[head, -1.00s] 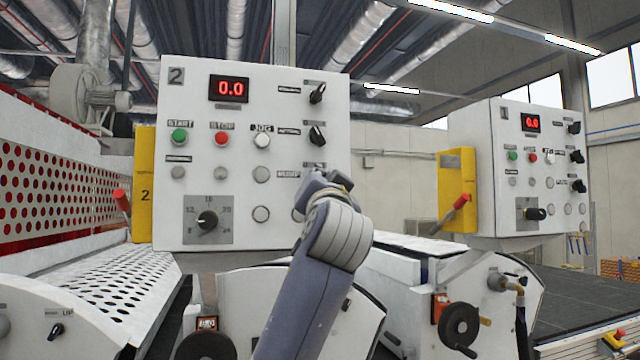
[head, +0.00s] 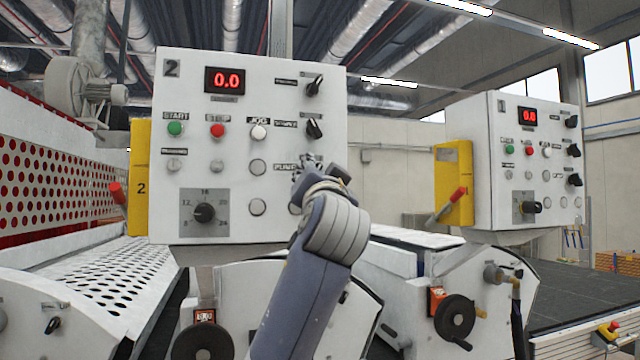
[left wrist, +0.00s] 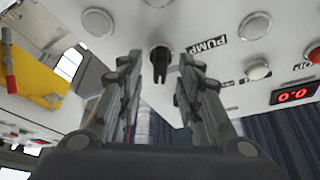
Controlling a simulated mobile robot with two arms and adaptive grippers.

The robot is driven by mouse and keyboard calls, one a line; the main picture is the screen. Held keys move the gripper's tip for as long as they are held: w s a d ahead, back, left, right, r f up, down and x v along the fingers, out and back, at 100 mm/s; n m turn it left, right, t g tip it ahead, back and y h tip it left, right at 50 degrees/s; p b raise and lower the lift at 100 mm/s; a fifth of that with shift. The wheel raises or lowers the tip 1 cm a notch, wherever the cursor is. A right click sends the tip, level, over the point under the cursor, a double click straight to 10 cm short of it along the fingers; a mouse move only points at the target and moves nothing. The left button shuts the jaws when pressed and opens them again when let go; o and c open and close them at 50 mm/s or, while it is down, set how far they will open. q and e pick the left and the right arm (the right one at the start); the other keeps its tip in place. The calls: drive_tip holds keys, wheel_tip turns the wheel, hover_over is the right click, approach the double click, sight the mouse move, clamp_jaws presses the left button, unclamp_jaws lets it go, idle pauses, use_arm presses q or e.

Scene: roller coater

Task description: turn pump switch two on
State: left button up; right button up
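Control panel 2 (head: 235,110) stands in the middle of the head view, with a "PUMP" label (head: 284,168) low on its right side. The pump switch itself is hidden there behind my left gripper (head: 309,167). In the left wrist view the pump switch (left wrist: 161,62) is a dark knob beside the PUMP label (left wrist: 207,47). My left gripper (left wrist: 158,78) is open, its two fingers on either side of the knob in that picture, with visible gaps. I cannot tell whether the fingertips reach past the knob. My right gripper is not in view.
Two other black rotary switches (head: 314,86) (head: 314,128) sit above on panel 2. A dial (head: 205,213) and round buttons lie to the left. Panel 1 (head: 490,160) stands at the right, with a yellow box (head: 453,182) between the panels.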

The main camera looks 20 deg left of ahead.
use_arm(q)
drive_tip(key=v, duration=1.1)
drive_tip(key=shift+s, duration=0.25)
drive_tip(key=shift+d, duration=0.1)
